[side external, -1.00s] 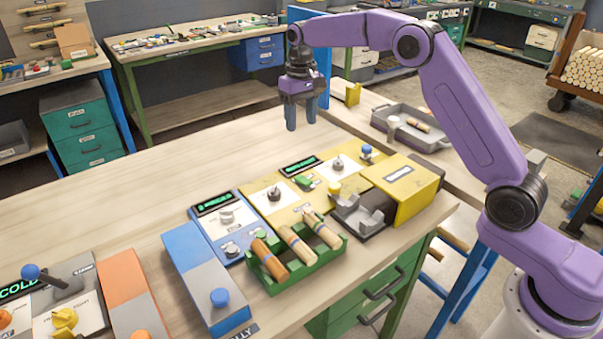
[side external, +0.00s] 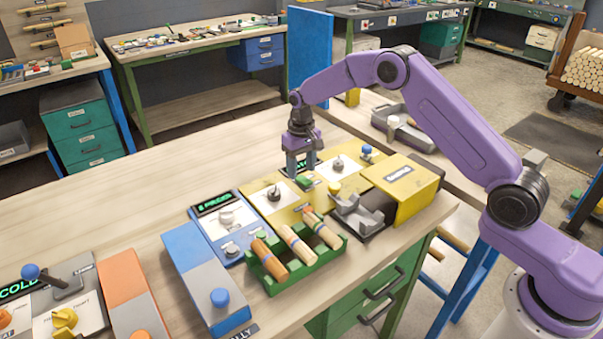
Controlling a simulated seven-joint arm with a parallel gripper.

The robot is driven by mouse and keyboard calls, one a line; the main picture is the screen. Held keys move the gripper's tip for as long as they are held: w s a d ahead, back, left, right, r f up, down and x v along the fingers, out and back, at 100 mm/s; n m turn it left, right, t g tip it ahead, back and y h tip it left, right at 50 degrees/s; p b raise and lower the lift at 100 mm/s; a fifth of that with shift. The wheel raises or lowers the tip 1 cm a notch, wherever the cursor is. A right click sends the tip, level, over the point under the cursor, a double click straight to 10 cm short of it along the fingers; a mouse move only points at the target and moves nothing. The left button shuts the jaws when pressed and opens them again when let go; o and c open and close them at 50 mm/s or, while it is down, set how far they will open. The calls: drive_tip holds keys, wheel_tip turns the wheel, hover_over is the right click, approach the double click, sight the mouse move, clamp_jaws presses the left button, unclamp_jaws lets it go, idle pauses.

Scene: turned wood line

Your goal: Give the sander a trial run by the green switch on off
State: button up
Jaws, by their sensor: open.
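The yellow machine (side external: 408,190) with a white label and a grey-and-black front stands at the right of the bench; its label is too small to read, so I cannot confirm it is the sander. Yellow control panels with white plates lie to its left. My gripper (side external: 301,170) points down, open and empty, just above and behind the green switch. I cannot tell whether the fingertips touch anything.
A green rack (side external: 300,268) holds several turned wooden handles in front of the panels. A blue panel (side external: 225,225) with a display and a blue-grey box (side external: 205,280) stand left. A grey tray (side external: 405,130) is behind. The bench's back left is clear.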

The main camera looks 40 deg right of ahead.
sight(303, 181)
drive_tip(key=shift+f, duration=1.3)
drive_tip(key=shift+c, duration=0.3)
clamp_jaws()
